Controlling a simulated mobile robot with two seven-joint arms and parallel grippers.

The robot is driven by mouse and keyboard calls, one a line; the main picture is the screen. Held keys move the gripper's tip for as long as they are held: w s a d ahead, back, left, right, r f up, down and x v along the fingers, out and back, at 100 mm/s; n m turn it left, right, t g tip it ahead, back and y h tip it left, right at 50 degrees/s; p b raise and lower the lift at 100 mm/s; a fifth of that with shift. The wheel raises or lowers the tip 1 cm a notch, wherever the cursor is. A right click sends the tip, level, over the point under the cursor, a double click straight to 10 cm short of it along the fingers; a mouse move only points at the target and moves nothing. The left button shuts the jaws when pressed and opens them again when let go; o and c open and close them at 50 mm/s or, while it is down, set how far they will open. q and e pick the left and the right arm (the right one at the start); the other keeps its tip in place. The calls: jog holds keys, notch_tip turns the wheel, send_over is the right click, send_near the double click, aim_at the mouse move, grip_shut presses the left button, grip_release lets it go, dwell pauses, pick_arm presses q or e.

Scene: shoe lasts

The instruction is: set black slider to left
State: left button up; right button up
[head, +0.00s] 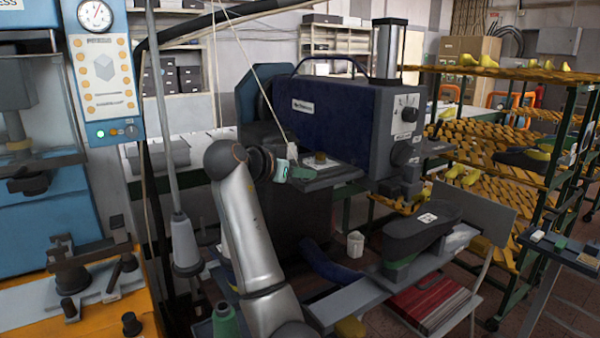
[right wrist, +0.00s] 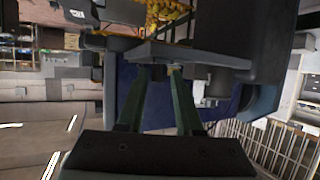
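My right gripper (head: 290,172) is at the front left edge of the grey work plate (head: 335,178) on the blue machine. The right wrist view shows its two green fingers (right wrist: 161,72) apart, with a gap between them and their tips close to the plate (right wrist: 200,57). I cannot tell whether the tips touch it. A small brown block (head: 320,157) sits on the plate beyond the gripper. I cannot make out a black slider with certainty; the hand and the plate edge hide the spot at the fingertips. My left gripper is not in view.
The blue machine (head: 340,108) has a grey panel with a dark knob (head: 409,114) at its right. A black shoe shape (head: 425,232) stands on a holder at the front right. Orange racks (head: 490,145) stand behind. A blue press (head: 40,210) stands at the left.

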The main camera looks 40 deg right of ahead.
jog(key=b+v, duration=0.2)
jog(key=v, duration=1)
jog(key=shift+a, duration=0.2)
jog(key=shift+s+f, duration=0.1)
